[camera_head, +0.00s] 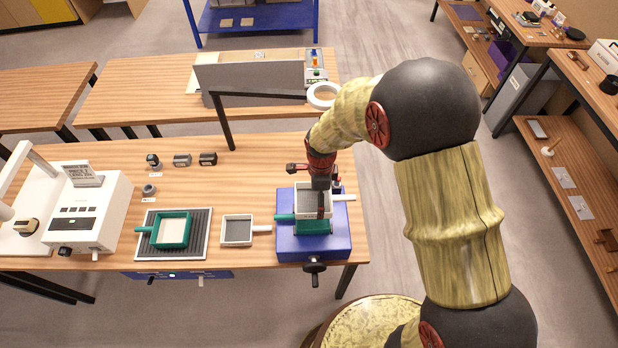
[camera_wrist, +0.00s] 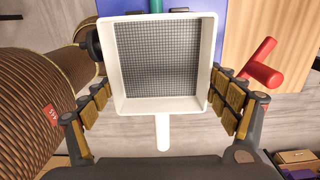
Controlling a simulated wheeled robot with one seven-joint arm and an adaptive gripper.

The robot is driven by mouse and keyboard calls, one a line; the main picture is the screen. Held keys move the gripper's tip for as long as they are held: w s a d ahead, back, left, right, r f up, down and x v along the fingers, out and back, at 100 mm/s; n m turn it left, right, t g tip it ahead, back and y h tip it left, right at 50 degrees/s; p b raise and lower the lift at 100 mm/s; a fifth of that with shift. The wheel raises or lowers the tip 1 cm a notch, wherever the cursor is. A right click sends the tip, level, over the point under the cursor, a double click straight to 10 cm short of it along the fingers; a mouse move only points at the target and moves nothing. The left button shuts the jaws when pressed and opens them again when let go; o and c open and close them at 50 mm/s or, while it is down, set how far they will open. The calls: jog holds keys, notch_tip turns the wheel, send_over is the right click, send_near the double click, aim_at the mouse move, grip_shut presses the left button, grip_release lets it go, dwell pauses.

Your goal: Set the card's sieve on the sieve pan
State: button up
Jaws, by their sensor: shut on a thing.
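My gripper (camera_head: 320,182) is shut on a white square sieve (camera_head: 328,191). In the wrist view the sieve (camera_wrist: 160,105) lies between the two finger pads, its grey mesh showing and its white handle pointing towards me. In the head view it is directly over a green square piece (camera_head: 313,228) with a green handle on the blue stand (camera_head: 335,247). I cannot tell whether the two touch, or whether the green piece is the sieve pan. A grey card (camera_head: 84,174) stands on the white machine at the left; its print is too small to read surely.
A green-framed sieve (camera_head: 171,215) lies on a dark ribbed mat (camera_head: 150,252). A white-framed sieve (camera_head: 238,243) lies between mat and stand. Several small dark items (camera_head: 182,160) sit farther back. A grey panel (camera_head: 250,80) and white ring (camera_head: 322,95) are behind my gripper.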

jog(key=shift+a, duration=0.45)
jog(key=shift+d+r, duration=0.1)
jog(key=shift+d, duration=0.55)
jog(key=shift+a, duration=0.35)
jog(key=shift+d+f+b, duration=0.15)
jog(key=shift+f+b, duration=0.45)
jog(key=shift+f, duration=0.1)
jog(key=shift+f+b, duration=1.55)
jog(key=shift+f, duration=0.7)
jog(key=shift+f+b, duration=0.15)
jog(key=shift+b, duration=0.15)
jog(key=shift+f+b, duration=0.45)
jog(key=shift+f, duration=0.15)
jog(key=o, duration=1.6)
jog(key=shift+r, duration=0.1)
jog(key=shift+c, duration=0.2)
